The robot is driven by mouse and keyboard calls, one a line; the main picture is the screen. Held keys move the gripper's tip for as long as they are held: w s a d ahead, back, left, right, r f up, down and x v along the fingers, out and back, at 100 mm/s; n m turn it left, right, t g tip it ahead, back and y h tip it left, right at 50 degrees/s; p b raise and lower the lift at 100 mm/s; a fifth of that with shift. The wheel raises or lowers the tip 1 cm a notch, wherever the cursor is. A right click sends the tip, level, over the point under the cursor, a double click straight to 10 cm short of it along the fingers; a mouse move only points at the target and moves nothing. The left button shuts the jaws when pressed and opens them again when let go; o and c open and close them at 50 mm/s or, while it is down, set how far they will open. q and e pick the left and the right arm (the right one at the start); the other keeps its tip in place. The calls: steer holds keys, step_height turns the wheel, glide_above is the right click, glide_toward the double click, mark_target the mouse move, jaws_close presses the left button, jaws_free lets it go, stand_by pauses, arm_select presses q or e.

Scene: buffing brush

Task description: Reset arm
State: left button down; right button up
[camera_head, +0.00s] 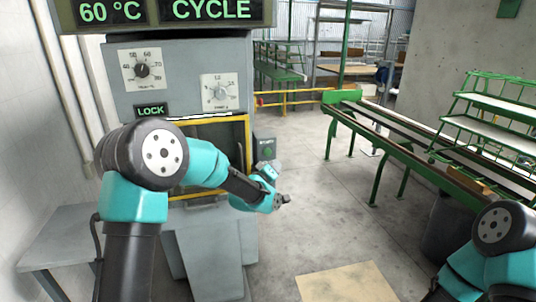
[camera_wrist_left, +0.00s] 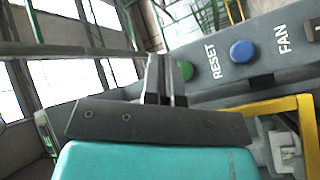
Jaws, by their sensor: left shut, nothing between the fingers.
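My left gripper (camera_head: 284,200) is at the right side of the grey machine (camera_head: 180,90), past the yellow-framed opening. It is shut and empty. In the left wrist view its fingers (camera_wrist_left: 163,68) are together, in front of a grey control panel (camera_wrist_left: 262,85). The panel has a green button (camera_wrist_left: 185,69), partly hidden behind the fingers, and a blue button (camera_wrist_left: 241,51). The word RESET stands between these two buttons, and FAN is further right. Whether the fingers touch the panel cannot be told. My right arm (camera_head: 490,250) is at the lower right; its gripper is out of view.
A yellow frame (camera_wrist_left: 308,115) lies beside the panel in the left wrist view. A small box with a green button (camera_head: 267,152) is on the machine's right side. A green-framed conveyor (camera_head: 410,160) stands at right. Open floor (camera_head: 310,225) lies between, with a tan board (camera_head: 345,284).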

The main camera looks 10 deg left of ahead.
stand_by(0.3)
arm_select(q)
steer(key=s+a+f+m+g+y, duration=0.1)
steer(key=s+a+f+g, duration=0.3)
steer(key=f, duration=0.6)
steer(key=s+d+f+m+g, duration=0.1)
steer(key=s+f+g, duration=0.1)
steer(key=s+f, duration=0.55)
steer(key=s+a+f+g+y, duration=0.1)
steer(key=s+a+f+g, duration=0.2)
steer(key=f, duration=0.8)
steer(key=s+f+m+g, duration=0.1)
steer(key=s+f+g, duration=0.3)
steer(key=s, duration=0.9)
steer(key=s+f+m+g, duration=0.1)
steer(key=s+f+g, duration=0.3)
steer(key=s+f, duration=0.5)
steer(key=s, duration=0.4)
steer(key=shift+a+m, duration=0.25)
steer(key=shift+m, duration=0.05)
